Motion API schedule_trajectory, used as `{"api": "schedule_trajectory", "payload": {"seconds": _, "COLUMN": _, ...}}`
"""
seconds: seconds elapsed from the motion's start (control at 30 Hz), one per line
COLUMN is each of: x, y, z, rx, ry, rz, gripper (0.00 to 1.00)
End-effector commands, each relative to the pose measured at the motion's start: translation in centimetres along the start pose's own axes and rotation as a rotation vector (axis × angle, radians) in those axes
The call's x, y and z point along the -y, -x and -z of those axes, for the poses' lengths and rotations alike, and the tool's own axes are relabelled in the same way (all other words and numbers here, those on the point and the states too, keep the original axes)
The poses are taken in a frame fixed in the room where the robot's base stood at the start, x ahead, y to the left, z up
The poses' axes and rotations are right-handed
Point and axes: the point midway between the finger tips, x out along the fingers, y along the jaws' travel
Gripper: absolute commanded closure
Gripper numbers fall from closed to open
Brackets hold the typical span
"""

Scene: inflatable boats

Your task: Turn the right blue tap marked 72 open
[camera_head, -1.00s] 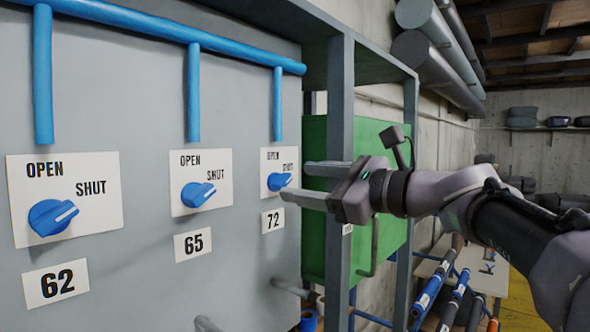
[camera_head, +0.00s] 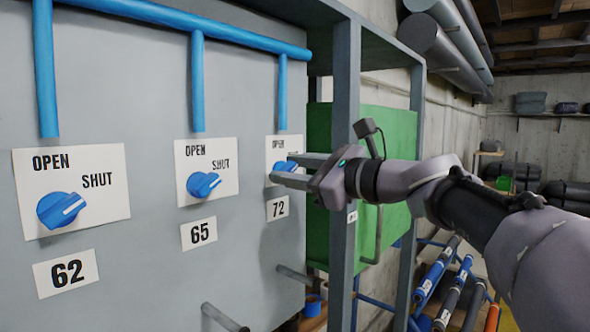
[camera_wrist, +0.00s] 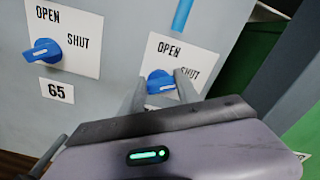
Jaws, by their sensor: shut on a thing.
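The blue tap marked 72 (camera_head: 281,166) is the rightmost of the taps on the grey panel, on a white plate with OPEN and SHUT lettering. My gripper (camera_head: 283,169) is at this tap, with its two grey fingers reaching in from the right and partly covering the knob and plate. In the wrist view, the blue knob (camera_wrist: 160,82) sits between my fingertips (camera_wrist: 161,90), one finger on each side. My gripper is shut on the knob. The 72 label (camera_head: 278,209) is below the plate. Where the knob's white mark points is hard to tell.
Blue pipes (camera_head: 197,85) run above the taps. A grey post (camera_head: 345,90) and green panel (camera_head: 398,140) stand right of the taps. Grey pegs (camera_head: 222,318) stick out below.

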Motion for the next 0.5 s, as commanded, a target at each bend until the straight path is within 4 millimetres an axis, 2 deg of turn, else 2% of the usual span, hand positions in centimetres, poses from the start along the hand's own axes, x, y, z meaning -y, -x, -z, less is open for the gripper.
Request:
{"api": "schedule_trajectory", "payload": {"seconds": 0.27, "x": -0.09, "y": 0.04, "z": 0.03, "rx": 0.002, "ry": 0.081, "rz": 0.002, "gripper": 1.00}}
{"api": "schedule_trajectory", "payload": {"seconds": 0.5, "x": -0.30, "y": 0.05, "z": 0.08, "rx": 0.004, "ry": 0.267, "rz": 0.003, "gripper": 1.00}}
